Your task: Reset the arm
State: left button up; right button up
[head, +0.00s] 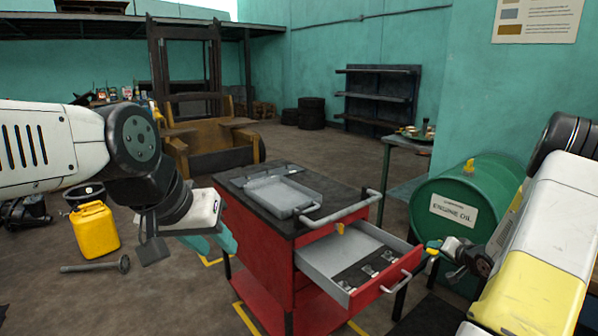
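My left arm comes in from the left edge. My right arm (540,240), white and yellow with a black joint, fills the right edge and runs down out of the picture.
The red cart (257,262) has a grey tray (282,192) on top and an open drawer (335,257) holding small parts. A green engine oil drum (425,190) stands right. A yellow jerrycan (95,231) and a metal rod-like part (95,266) are on the left floor.

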jog(key=s+a+r+n+g+h, duration=0.1)
jog(key=a+r, duration=0.2)
jog(key=r, duration=0.4)
jog(key=a+r+n+h, duration=0.1)
jog(key=a+r, duration=0.2)
jog(key=r, duration=0.3)
jog(key=s+a+r+n+g, duration=0.1)
jog(key=s+a+r+g, duration=0.1)
jog(key=s+a+r, duration=0.65)
jog(key=s+a+r+n+g+y, duration=0.1)
jog(key=s+a+r+n, duration=0.1)
jog(key=s+a, duration=0.5)
jog(key=s+a+r+n+g+y, duration=0.2)
jog(key=s+a, duration=0.6)
jog(key=s, duration=0.7)
jog(key=shift+s+a+n, duration=0.15)
jog(key=shift+a+n, duration=0.05)
jog(key=shift+n, duration=0.1)
